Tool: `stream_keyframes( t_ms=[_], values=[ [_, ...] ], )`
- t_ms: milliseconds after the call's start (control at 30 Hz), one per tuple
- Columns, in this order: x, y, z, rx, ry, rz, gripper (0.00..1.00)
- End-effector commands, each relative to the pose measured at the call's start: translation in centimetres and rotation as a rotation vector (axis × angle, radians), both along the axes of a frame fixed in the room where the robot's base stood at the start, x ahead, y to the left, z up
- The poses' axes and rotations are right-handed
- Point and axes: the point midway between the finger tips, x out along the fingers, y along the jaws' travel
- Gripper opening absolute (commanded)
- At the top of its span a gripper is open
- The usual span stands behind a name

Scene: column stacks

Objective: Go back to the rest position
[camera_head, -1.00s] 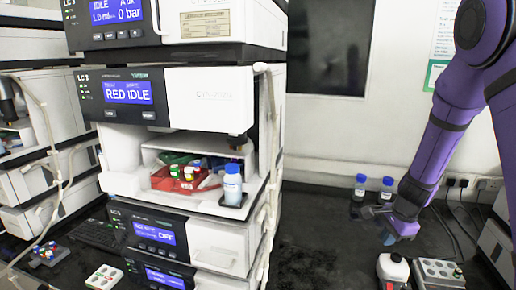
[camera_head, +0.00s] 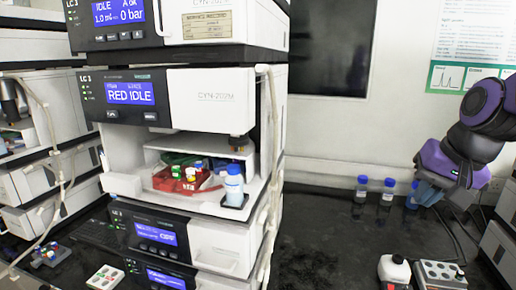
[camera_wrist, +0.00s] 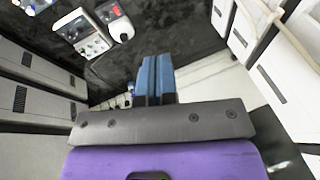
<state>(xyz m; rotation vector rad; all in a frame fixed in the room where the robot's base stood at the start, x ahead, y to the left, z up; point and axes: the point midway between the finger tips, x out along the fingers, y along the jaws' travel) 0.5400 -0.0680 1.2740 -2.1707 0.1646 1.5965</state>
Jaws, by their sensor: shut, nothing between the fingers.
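My gripper (camera_head: 424,192) is at the right of the head view, on the end of my purple arm, with its blue fingers low over the back of the dark bench near the blue-capped bottles. In the wrist view its two blue fingers (camera_wrist: 155,76) lie side by side, shut, with nothing between them. The head view does not show clearly how far the fingers are from the nearest bottle.
Blue-capped bottles (camera_head: 387,190) stand along the back wall. A white device with a dark knob (camera_head: 394,270) and a grey block with holes (camera_head: 440,274) sit at front right. The instrument stack (camera_head: 200,100) fills the left centre. The bench between is clear.

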Motion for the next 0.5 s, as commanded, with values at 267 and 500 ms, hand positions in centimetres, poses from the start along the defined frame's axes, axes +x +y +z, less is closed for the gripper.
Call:
stream_keyframes(
  t_ms=[267,500],
  values=[
    [-6.6,0.3,3.2,-0.169,-0.104,0.209,0.00],
    [-10.3,0.0,4.2,-0.285,-0.149,0.315,0.00]
  ],
)
